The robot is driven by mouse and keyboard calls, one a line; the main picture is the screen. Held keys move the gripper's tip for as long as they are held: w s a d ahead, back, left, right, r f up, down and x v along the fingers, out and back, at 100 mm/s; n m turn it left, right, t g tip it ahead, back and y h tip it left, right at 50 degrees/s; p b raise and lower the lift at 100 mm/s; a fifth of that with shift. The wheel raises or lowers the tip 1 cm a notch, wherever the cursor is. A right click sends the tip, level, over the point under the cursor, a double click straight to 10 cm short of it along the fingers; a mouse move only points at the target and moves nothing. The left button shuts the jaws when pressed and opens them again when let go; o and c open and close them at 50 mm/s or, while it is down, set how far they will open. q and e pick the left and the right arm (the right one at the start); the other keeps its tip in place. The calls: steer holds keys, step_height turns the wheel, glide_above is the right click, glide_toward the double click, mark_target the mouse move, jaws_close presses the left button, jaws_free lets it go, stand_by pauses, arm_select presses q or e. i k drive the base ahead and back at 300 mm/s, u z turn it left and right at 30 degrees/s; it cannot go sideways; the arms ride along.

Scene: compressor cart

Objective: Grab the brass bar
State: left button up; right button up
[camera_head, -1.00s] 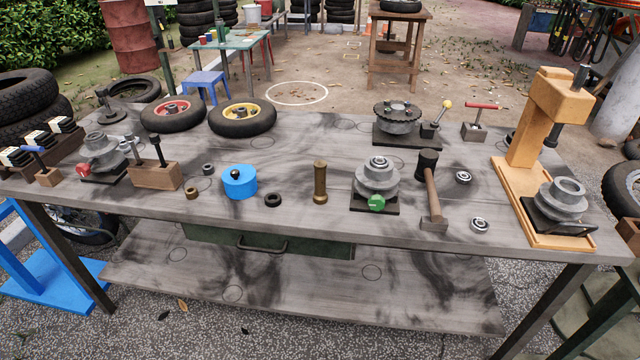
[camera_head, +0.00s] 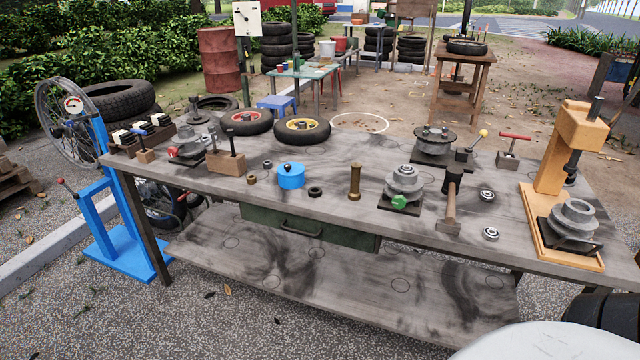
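The brass bar (camera_head: 354,182) stands upright on the grey workbench (camera_head: 330,215), near the middle of its front half. It is a short dark-gold cylinder with a wider foot and rim. A small black ring lies to its left, and a grey flanged part with a green knob (camera_head: 399,201) stands to its right. Nothing touches the bar. Neither of my grippers shows in the head view.
A blue round pot (camera_head: 290,175) and a hammer (camera_head: 450,200) stand on the bench near the bar. An orange press (camera_head: 562,170) occupies the right end. A blue wheel stand (camera_head: 115,215) is beyond the left end. Gravel ground in front is clear.

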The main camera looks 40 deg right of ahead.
mark_target(354, 195)
steer(key=z, duration=0.4)
steer(key=i, duration=1.1)
steer(key=z, duration=0.95)
